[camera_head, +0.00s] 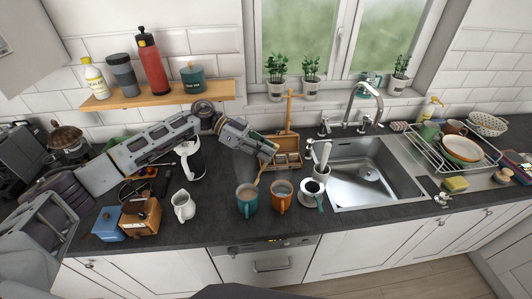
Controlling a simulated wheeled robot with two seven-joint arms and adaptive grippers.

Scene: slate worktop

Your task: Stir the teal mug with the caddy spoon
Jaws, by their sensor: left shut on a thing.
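The teal mug (246,201) stands upright on the dark worktop near its front edge, leftmost in a row of cups. My left gripper (270,155) is above and behind it, slightly to the right, shut on the tan caddy spoon (259,177). The spoon slants down from the fingers toward the mug's back right rim. I cannot tell whether its tip is inside the mug. The wooden caddy (290,160) stands just behind and right of the gripper, partly hidden by it. My right gripper is not in view.
A white pitcher (183,206) is to the left. The sink (372,178) lies to the right. A shelf (160,95) hangs above the arm.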

